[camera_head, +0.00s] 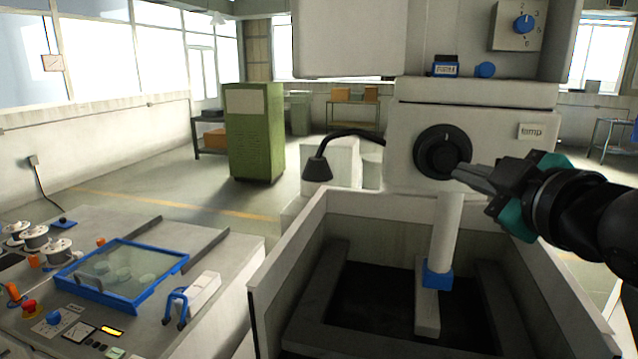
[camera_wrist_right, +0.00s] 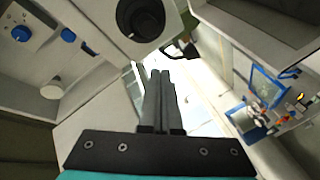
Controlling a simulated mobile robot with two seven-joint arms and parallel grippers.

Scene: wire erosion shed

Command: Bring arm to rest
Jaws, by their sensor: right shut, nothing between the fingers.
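My right gripper (camera_head: 468,174) comes in from the right in the head view, at the height of a black round knob (camera_head: 440,152) on the white machine head. Its fingertips overlap the knob's lower right edge in the head view. In the right wrist view the gripper's fingers (camera_wrist_right: 160,84) lie side by side, shut and empty. There the knob (camera_wrist_right: 141,18) shows just beyond and above the fingertips, with a visible gap. I cannot tell from the head view whether they touch. My left gripper is in neither view.
The machine head (camera_head: 470,95) has a "temp" label (camera_head: 532,131) and a blue dial (camera_head: 523,24). Below is an open tank (camera_head: 290,262) with a white column (camera_head: 446,230). A control bench (camera_head: 225,247) stands at left. A green cabinet (camera_head: 254,135) stands behind on open floor.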

